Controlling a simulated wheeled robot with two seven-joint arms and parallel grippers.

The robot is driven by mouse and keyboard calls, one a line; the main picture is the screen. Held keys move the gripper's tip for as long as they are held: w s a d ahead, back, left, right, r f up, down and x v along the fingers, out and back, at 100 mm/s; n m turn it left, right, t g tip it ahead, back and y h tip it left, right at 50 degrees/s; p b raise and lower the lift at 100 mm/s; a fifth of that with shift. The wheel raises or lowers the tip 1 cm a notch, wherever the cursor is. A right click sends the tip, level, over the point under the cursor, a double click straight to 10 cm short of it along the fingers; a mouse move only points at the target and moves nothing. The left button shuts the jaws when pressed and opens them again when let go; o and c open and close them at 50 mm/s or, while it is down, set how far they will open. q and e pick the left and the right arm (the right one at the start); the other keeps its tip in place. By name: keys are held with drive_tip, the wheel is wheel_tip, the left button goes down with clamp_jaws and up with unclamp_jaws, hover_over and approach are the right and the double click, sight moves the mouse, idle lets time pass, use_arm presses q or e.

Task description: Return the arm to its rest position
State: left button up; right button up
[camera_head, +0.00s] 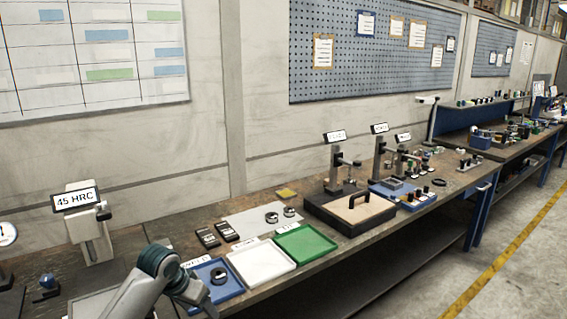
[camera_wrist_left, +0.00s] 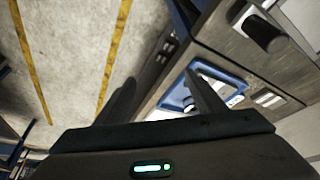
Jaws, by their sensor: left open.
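My left arm comes in at the bottom left of the head view, with a teal-grey joint. My left gripper (camera_head: 207,296) is at its end, low over the front-left corner of a blue tray (camera_head: 232,287). In the left wrist view my left gripper (camera_wrist_left: 165,92) shows two dark fingers spread apart with nothing held between them. The right finger overlaps the blue tray (camera_wrist_left: 222,75) in that view. My right gripper is in neither view. I cannot tell for certain which fixture is a microscope arm; several upright stands with labels (camera_head: 336,165) stand further along the bench.
A white tray (camera_head: 262,262) and a green tray (camera_head: 305,243) lie right of the blue one. A black base with a handle (camera_head: 350,210) sits beyond. A hardness tester labelled 45 HRC (camera_head: 92,235) stands at left. The floor (camera_head: 470,270) in front is clear.

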use_arm(q)
drive_tip(key=s+d+f, duration=0.2)
drive_tip(key=s+f, duration=0.5)
drive_tip(key=s, duration=0.3)
drive_tip(key=s+d+f, duration=0.3)
drive_tip(key=s+f, duration=0.4)
drive_tip(key=s, duration=0.4)
drive_tip(key=s+a+f+n+y, duration=0.1)
drive_tip(key=s+a, duration=0.1)
drive_tip(key=s, duration=0.9)
drive_tip(key=s+a+n, duration=0.1)
drive_tip(key=s+a, duration=0.2)
drive_tip(key=s, duration=0.9)
wheel_tip(320, 180, down, 29)
drive_tip(key=s+g, duration=0.1)
drive_tip(key=g, duration=0.1)
drive_tip(key=s+a+f+g, duration=0.1)
drive_tip(key=s+a+f, duration=0.2)
drive_tip(key=s+f, duration=1.5)
drive_tip(key=shift+s+y+b, duration=0.15)
drive_tip(key=shift+y+b, duration=0.15)
drive_tip(key=shift+r, duration=0.1)
